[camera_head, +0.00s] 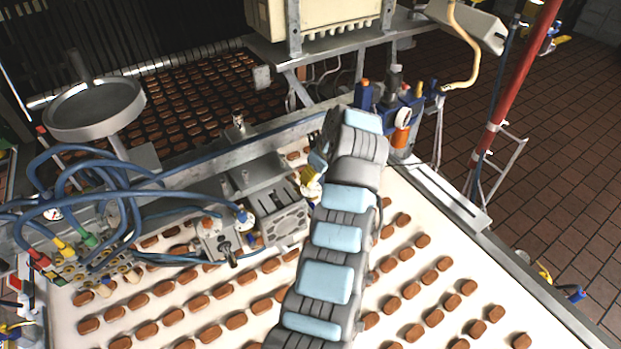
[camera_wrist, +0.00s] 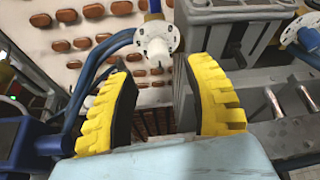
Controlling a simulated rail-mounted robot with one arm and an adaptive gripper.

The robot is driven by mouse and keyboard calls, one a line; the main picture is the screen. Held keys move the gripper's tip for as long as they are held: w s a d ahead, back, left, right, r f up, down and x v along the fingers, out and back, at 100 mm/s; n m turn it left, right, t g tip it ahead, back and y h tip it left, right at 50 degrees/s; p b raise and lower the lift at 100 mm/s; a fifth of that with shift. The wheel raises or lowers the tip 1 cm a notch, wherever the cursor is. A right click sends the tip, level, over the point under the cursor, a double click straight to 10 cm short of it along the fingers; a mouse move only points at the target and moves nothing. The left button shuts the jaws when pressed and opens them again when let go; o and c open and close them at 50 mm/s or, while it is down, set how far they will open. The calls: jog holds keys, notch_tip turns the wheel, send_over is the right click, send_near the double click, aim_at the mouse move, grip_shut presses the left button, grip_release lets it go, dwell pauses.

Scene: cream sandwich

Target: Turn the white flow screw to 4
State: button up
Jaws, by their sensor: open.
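A white round disc with small holes (camera_wrist: 157,40) sits at the end of a blue hose, beyond and between my fingertips in the wrist view. A second white disc (camera_wrist: 303,27) is at the right edge. I cannot tell which piece is the white flow screw, and no numbers are readable. In the head view a white fitting (camera_head: 244,217) shows on the machine, left of my gripper. My gripper (camera_wrist: 160,68), with yellow ridged pads, is open and empty. In the head view its yellow pads (camera_head: 308,178) show beside the metal block, and the arm partly hides the rest.
A grey finned metal block (camera_head: 284,222) stands close to my gripper. Blue hoses (camera_head: 110,190) loop at the left. Rows of brown biscuits (camera_head: 237,320) lie on the white belt below. A metal rail (camera_head: 220,155) runs behind the block.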

aim_at(311, 185)
jog(key=shift+p+x, duration=0.55)
jog(key=shift+x, duration=2.05)
jog(key=shift+c, duration=0.3)
grip_shut()
